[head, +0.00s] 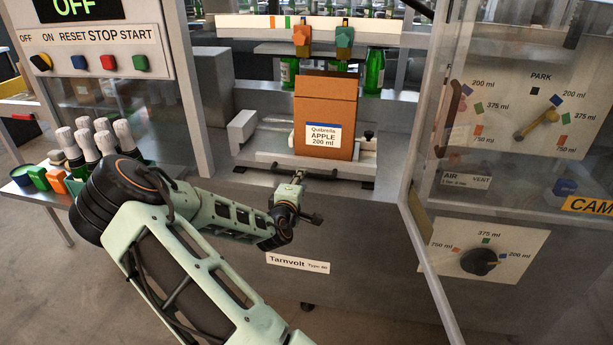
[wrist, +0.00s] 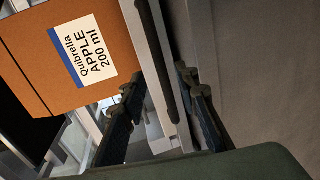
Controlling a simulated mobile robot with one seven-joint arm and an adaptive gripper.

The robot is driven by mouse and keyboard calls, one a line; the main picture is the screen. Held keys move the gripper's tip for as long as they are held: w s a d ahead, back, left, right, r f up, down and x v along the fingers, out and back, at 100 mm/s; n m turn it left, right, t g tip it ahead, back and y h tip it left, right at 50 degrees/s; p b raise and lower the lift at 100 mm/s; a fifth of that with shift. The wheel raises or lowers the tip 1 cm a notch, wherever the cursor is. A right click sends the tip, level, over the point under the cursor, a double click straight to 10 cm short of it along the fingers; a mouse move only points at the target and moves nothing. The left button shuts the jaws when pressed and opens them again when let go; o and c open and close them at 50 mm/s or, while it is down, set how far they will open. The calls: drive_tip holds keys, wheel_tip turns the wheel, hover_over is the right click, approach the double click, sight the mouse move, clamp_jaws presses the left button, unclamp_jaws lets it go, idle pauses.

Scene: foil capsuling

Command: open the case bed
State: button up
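The case bed (head: 268,157) is a pale slab low in the machine's opening. A dark handle bar (head: 318,175) runs along its front. An orange-brown case (head: 327,112) labelled "Quibrella APPLE 200 ml" stands upright on it. My gripper (head: 291,180) is at the front of the bed, by the left part of the bar. In the wrist view my gripper (wrist: 160,82) has its two dark fingers apart, one on each side of the pale rail and dark bar (wrist: 166,50). I cannot tell whether either finger touches it. The case (wrist: 70,55) is at upper left there.
Green bottles (head: 375,70) stand behind the case. A clear door (head: 425,250) with a metal frame stands at the right, near dial panels. A side table (head: 40,195) at left holds white-topped items and coloured blocks. A button panel (head: 95,55) is at upper left.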

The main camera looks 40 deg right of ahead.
drive_tip(key=x, duration=0.6)
drive_tip(key=shift+w+d, duration=0.1)
drive_tip(key=shift+d, duration=0.05)
clamp_jaws()
